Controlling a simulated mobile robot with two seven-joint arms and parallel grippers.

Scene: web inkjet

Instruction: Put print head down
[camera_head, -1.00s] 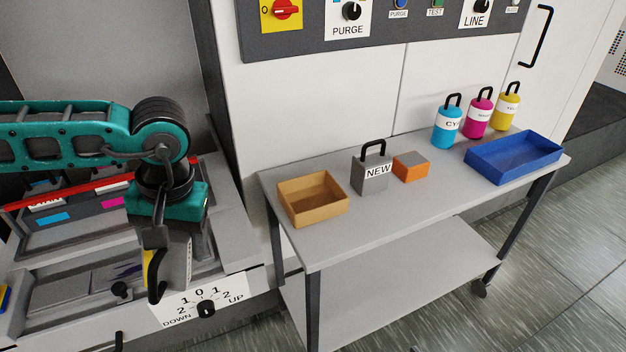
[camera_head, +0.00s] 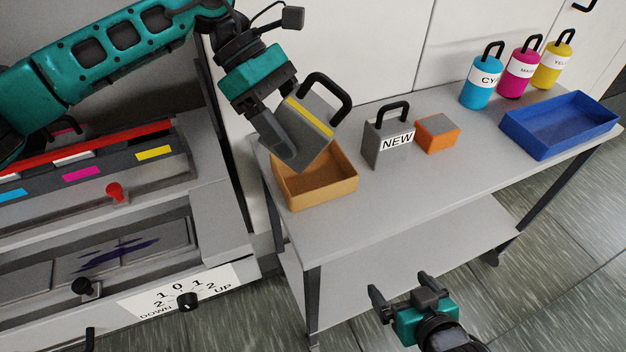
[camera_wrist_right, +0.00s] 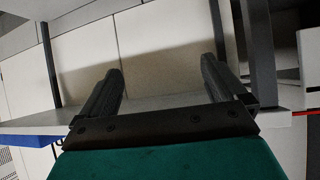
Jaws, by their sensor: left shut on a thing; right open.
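In the head view, a grey print head (camera_head: 309,146) with a yellow stripe and a black handle is held tilted above the tan box (camera_head: 322,194). My left gripper (camera_head: 290,138) is shut on it. The print head's lower corner overlaps the box opening in the picture; I cannot tell whether it touches the box. A second grey print head (camera_head: 388,143), labelled NEW, stands upright on the cart to the right of the box. My right gripper (camera_head: 405,285) is open and empty in front of the cart. Its two fingers (camera_wrist_right: 162,85) show apart in the right wrist view.
The grey cart (camera_head: 400,205) also carries an orange and grey block (camera_head: 437,134), a blue tray (camera_head: 560,128) and cyan (camera_head: 481,82), magenta (camera_head: 519,74) and yellow (camera_head: 553,66) bottles. The printer (camera_head: 215,215) with a dial panel (camera_head: 178,294) stands at left. The cart's front is clear.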

